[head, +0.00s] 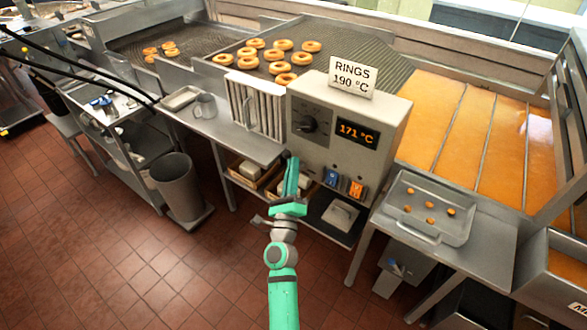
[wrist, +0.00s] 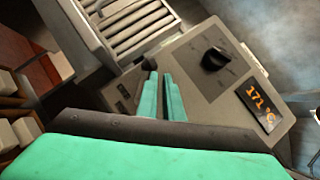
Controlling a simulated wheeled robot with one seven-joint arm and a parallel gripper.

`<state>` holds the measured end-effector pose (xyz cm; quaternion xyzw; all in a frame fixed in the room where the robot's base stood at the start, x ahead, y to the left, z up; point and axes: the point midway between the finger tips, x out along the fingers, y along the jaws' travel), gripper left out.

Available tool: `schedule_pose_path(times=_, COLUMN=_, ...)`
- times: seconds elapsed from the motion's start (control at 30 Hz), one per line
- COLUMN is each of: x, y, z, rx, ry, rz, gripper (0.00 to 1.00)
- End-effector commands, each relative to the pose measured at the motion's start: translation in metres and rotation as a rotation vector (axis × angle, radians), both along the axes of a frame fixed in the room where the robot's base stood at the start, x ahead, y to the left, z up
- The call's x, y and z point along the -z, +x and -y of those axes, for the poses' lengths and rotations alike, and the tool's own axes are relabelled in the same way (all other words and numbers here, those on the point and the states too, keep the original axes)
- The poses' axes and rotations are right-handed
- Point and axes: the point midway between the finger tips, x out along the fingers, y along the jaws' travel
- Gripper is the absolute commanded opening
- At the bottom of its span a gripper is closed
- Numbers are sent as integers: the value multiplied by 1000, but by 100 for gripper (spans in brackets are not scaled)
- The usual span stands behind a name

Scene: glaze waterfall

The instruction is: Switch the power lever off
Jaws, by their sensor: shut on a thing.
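The power lever's dark end (wrist: 149,64) shows just beyond my fingertips in the wrist view, at the left edge of the grey control box. It also shows in the head view as a small dark tip (head: 286,155). My gripper (head: 291,172), with teal fingers, reaches up to the box's lower left side and is shut on the lever; it also shows in the wrist view (wrist: 159,82). The fingers hide most of the lever, so its position is unclear. The control box (head: 307,96) carries a dark round dial (head: 306,124) and a display (head: 357,132) reading 171 °C.
A blue switch (head: 331,178) and a lit orange switch (head: 357,188) sit low on the box, right of my gripper. A slatted metal rack (head: 255,107) stands close on the left. A tray (head: 448,224) with small pieces lies to the right. The tiled floor in front is clear.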

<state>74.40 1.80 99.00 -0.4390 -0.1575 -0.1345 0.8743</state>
Motion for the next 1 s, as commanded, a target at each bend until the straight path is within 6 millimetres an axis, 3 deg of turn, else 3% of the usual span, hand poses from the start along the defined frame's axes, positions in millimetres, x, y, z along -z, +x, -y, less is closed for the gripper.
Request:
schedule_pose_path(times=0.03, x=-28, y=4, z=-3, rx=-3, ry=8, rz=44, gripper=0)
schedule_pose_path(times=0.73, x=-28, y=4, z=-11, rx=-13, ry=4, rz=42, gripper=0)
schedule_pose_path(times=0.87, x=-23, y=1, z=-3, rx=-7, ry=2, rz=32, gripper=0)
schedule_pose_path(times=1.0, x=-19, y=-9, z=18, rx=1, ry=3, rz=14, gripper=0)
